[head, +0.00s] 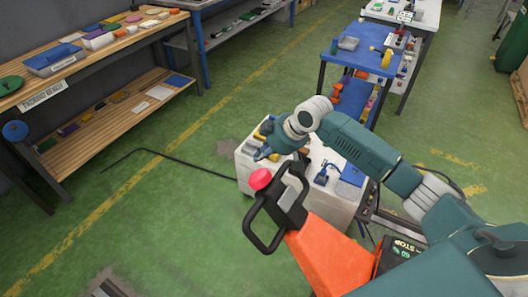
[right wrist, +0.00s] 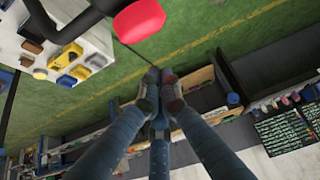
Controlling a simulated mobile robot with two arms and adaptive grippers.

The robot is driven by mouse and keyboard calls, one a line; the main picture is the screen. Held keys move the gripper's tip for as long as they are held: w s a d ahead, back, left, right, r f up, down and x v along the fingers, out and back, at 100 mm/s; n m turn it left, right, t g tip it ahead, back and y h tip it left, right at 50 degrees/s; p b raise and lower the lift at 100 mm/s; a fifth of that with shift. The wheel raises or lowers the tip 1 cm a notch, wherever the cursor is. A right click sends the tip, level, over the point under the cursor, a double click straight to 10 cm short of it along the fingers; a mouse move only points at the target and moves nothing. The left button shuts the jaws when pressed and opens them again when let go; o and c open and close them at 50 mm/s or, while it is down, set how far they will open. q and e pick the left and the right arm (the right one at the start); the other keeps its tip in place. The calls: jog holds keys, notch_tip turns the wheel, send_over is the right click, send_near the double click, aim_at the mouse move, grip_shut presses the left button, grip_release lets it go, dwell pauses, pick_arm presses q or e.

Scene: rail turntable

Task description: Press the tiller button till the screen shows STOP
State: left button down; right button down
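The red tiller button (head: 260,179) sits at the top of the black tiller head with its loop handle (head: 263,243). An orange tiller body (head: 333,255) is below it. A dark screen (head: 402,247) at the lower right has green marks and lettering that seems to read STOP. My right gripper (head: 262,155) is just above and behind the button in the head view, seemingly apart from it. In the right wrist view the fingertips (right wrist: 160,80) are together and empty, and the red button (right wrist: 139,20) is beyond them. My left gripper is not in view.
A white cart (head: 252,178) with small tools stands right behind the tiller. A wooden bench (head: 95,60) is at the left, and a blue cart (head: 352,62) is behind. A thin black bar (head: 170,158) lies on the green floor. The floor at the left is mostly clear.

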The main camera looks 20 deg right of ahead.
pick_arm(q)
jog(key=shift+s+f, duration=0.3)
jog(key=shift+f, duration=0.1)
pick_arm(e)
jog(key=shift+v, duration=1.65)
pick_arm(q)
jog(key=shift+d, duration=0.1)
pick_arm(e)
jog(key=shift+a, duration=0.1)
